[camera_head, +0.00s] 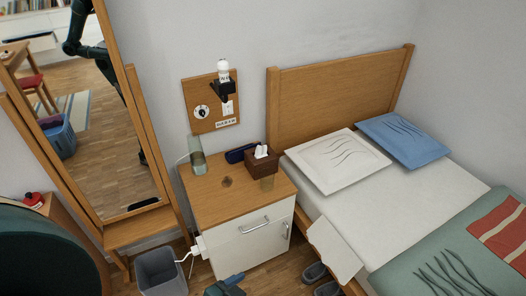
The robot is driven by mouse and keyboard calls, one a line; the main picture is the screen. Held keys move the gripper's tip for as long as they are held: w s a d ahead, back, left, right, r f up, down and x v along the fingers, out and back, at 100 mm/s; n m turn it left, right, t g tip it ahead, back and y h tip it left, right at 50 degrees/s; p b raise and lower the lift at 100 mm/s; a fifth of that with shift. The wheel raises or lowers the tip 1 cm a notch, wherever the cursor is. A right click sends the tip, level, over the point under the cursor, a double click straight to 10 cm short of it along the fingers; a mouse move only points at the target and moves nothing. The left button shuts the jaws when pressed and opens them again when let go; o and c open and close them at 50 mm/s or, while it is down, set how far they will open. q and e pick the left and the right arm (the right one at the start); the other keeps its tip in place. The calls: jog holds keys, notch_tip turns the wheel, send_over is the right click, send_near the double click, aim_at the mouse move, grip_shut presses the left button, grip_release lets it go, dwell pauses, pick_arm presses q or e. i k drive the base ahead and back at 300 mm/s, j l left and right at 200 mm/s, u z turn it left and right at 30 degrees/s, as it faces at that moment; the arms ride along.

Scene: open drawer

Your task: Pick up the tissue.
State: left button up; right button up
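The white tissue (261,151) sticks up from the top of a brown tissue box (259,167). The box stands at the back right of the wooden top of the bedside cabinet (212,203). A small tan, see-through item (267,184) stands in front of the box and hides a little of its front. The cabinet's white front (240,250) has a silver handle (254,226) and looks shut.
A glass (196,158) and a dark blue case (240,154) are also on the cabinet. A bed (405,190) stands to its right, a leaning mirror (110,130) to its left. A grey bin (160,272) and slippers (315,271) are on the floor.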

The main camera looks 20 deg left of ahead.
aim_at(261, 151)
jog(key=i+j, duration=0.1)
jog(key=i, duration=0.95)
